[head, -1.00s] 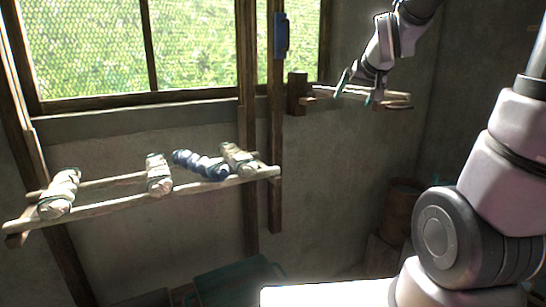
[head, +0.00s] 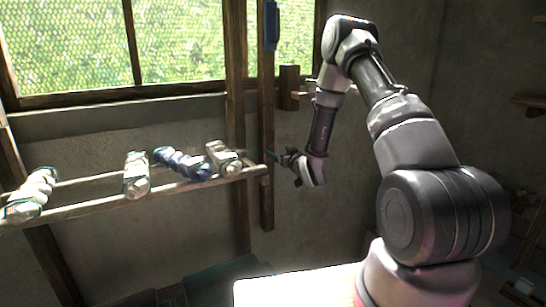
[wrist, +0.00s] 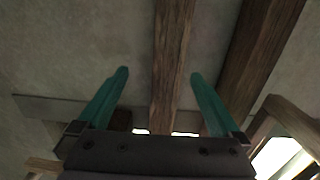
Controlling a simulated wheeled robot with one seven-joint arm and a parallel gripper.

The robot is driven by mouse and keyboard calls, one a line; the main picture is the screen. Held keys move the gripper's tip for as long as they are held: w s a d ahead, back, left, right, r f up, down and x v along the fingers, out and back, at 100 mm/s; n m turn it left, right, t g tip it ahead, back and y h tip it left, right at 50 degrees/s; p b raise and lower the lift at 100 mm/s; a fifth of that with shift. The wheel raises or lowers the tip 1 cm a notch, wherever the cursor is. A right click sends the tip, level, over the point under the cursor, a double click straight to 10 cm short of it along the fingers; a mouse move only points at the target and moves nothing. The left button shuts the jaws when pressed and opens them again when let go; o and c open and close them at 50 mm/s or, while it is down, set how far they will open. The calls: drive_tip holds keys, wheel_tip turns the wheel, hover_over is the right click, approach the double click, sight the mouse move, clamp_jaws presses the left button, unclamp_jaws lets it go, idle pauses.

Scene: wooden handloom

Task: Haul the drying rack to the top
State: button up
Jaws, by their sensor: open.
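The drying rack (head: 90,203) is a pair of pale wooden poles hanging in front of the window wall in the head view. Pale skeins (head: 136,176) and a blue one (head: 182,163) lie across it. Its right end is at an upright wooden post (head: 267,110). My gripper (head: 281,163) is just right of that post, at about the height of the rack's end. In the wrist view its two teal fingers (wrist: 160,75) are spread and empty, with a wooden post (wrist: 170,55) seen between them. Whether a finger touches wood cannot be told.
A blue piece (head: 270,25) is fixed high on the post. A wooden bracket (head: 289,88) juts from the wall behind my arm. A window (head: 180,45) fills the upper left. A dark green box (head: 215,280) stands low below the rack.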

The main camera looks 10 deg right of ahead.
sight(279, 25)
drive_tip(key=shift+y, duration=0.4)
drive_tip(key=r, duration=3)
drive_tip(key=a+r, duration=0.1)
drive_tip(key=r, duration=1.3)
drive_tip(key=shift+s+r, duration=0.25)
drive_tip(key=shift+r, duration=0.15)
clamp_jaws()
